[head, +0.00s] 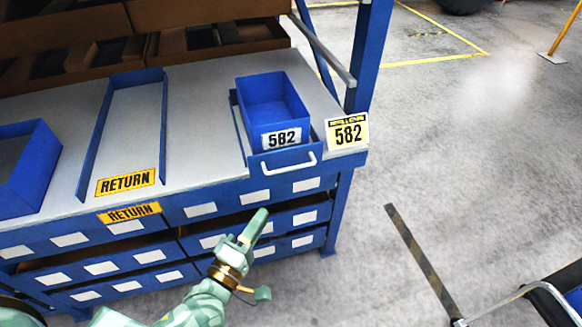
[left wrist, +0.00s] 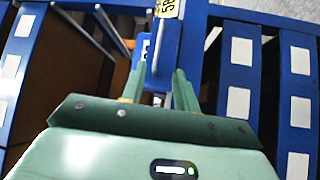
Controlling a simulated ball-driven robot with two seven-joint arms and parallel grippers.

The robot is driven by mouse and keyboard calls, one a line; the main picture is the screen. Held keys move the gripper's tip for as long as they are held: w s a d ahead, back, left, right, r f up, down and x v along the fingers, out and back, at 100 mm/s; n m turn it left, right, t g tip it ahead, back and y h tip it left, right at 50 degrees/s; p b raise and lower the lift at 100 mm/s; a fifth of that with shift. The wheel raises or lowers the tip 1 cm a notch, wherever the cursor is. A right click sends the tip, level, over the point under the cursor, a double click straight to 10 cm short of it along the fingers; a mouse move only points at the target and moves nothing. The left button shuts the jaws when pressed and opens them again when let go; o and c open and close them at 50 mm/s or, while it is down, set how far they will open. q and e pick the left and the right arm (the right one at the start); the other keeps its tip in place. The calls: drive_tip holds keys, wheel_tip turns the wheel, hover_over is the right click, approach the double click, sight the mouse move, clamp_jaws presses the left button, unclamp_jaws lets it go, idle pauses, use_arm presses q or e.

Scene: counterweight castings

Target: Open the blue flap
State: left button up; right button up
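The blue flap (head: 262,165) is a small panel with a white bar handle (head: 300,166) at the shelf's front edge. It stands upright, closed across the front of the lane that holds the blue bin (head: 272,97) labelled 582. My left gripper (head: 259,217) is below and in front of the flap, apart from the handle. In the left wrist view its two fingers (left wrist: 160,72) are spread with nothing gripped between them. Blue parts of the rack front and part of a yellow label (left wrist: 167,8) show beyond the fingertips. My right gripper is out of view.
A yellow 582 sign (head: 347,132) is right of the flap, near the blue rack post (head: 371,50). An empty RETURN lane (head: 125,182) and another blue bin (head: 30,165) lie left. Drawers (head: 292,218) sit below. Open floor (head: 440,150) is to the right, with a metal-tube frame (head: 510,300) at bottom right.

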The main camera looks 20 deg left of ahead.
sight(294, 167)
use_arm(q)
drive_tip(key=x, duration=1.6)
drive_tip(key=shift+b, duration=0.4)
clamp_jaws()
